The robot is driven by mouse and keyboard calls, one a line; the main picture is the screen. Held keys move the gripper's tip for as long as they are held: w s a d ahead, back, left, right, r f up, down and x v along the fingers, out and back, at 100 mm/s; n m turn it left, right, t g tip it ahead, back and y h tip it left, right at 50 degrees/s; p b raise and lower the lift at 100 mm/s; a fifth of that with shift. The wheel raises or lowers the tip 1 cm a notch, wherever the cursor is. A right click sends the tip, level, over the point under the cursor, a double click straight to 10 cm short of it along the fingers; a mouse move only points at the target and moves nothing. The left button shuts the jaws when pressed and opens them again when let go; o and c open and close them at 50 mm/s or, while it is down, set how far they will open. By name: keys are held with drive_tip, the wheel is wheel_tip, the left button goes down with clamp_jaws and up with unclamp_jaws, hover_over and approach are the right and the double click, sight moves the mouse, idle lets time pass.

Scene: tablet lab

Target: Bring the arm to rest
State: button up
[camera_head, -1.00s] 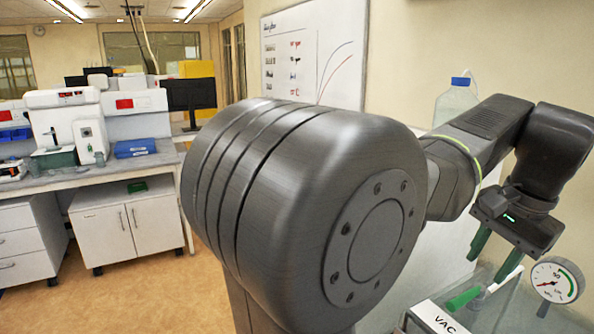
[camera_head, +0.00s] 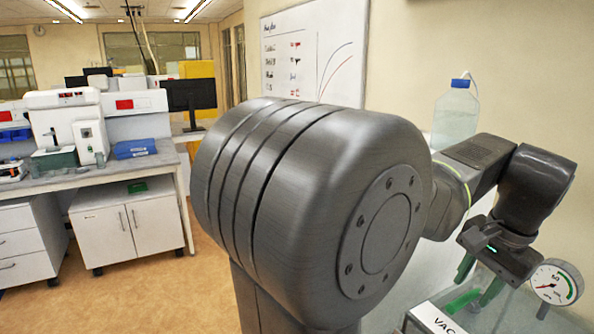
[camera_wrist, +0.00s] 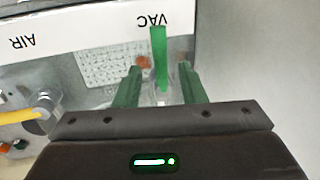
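My arm reaches from the large grey joint in the middle of the head view to the right. My gripper (camera_head: 474,290) hangs at the lower right with its green fingers pointing down, and it also shows in the wrist view (camera_wrist: 160,70). The fingers stand apart with a gap between them. A green lever (camera_wrist: 160,50) beside the VAC label (camera_wrist: 150,20) shows between and beyond the fingers. In the head view this green lever (camera_head: 462,301) lies close to the fingertips. I cannot tell whether they touch it.
A pressure gauge (camera_head: 554,283) stands right of my gripper. A bottle with a blue cap (camera_head: 456,116) stands behind my arm. A yellow handle (camera_wrist: 24,116) is at the left of the wrist view. A bench (camera_head: 60,186) and open floor (camera_head: 150,290) lie to the left.

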drive_tip(key=shift+w+a+f, duration=0.15)
drive_tip(key=shift+f, duration=0.8)
drive_tip(key=shift+w+f, duration=0.15)
drive_tip(key=shift+f, duration=0.2)
drive_tip(key=shift+w+a+m+h, duration=0.1)
drive_tip(key=shift+w+m+h, duration=0.1)
drive_tip(key=shift+m, duration=0.55)
drive_tip(key=shift+w+a+m+h, duration=0.1)
drive_tip(key=shift+w+m, duration=0.1)
drive_tip(key=shift+m, duration=0.55)
drive_tip(key=shift+r, duration=0.15)
